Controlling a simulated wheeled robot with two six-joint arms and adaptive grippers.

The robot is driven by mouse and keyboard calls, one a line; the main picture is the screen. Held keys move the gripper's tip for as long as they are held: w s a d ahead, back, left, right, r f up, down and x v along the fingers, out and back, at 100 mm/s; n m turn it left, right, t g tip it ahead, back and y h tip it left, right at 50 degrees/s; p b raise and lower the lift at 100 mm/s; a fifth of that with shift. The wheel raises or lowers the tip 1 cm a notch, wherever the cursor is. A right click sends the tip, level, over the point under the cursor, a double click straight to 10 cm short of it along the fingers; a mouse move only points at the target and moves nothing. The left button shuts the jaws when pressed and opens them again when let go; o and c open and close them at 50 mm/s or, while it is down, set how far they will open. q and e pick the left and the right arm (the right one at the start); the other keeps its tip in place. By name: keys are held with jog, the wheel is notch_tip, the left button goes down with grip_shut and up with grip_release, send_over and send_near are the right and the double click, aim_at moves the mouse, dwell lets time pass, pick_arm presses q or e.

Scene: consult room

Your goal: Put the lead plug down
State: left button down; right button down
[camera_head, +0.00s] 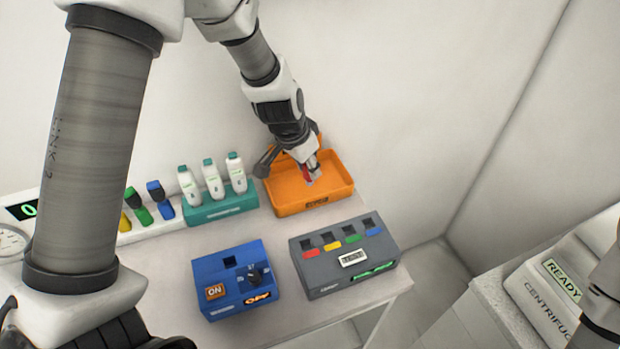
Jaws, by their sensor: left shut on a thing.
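My left gripper (307,168) points down into the orange tray (331,191) at the back of the table. It is shut on the red lead plug (307,174), of which only a small part shows between the fingers. The plug is over or inside the tray; I cannot tell whether it touches the tray floor. Of my right arm only a part shows at the lower right edge, and its gripper is out of view.
A teal rack (222,207) with white bottles stands left of the tray. Yellow, green and blue plugs (160,198) stand further left. A blue switch box (235,281) and a grey socket box (345,258) stand in front. A centrifuge (545,300) is at right.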

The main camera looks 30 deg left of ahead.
aim_at(309, 179)
pick_arm(q)
jog(key=x, duration=0.1)
jog(key=b+x, duration=0.1)
jog(key=x, duration=0.1)
jog(key=b+x, duration=0.1)
jog(key=shift+s+f, duration=0.3)
jog(key=shift+f, duration=0.1)
jog(key=shift+r, duration=0.1)
jog(key=shift+s+a, duration=0.1)
jog(key=shift+s, duration=0.1)
jog(key=c, duration=1.2)
grip_release()
jog(key=shift+w, duration=0.1)
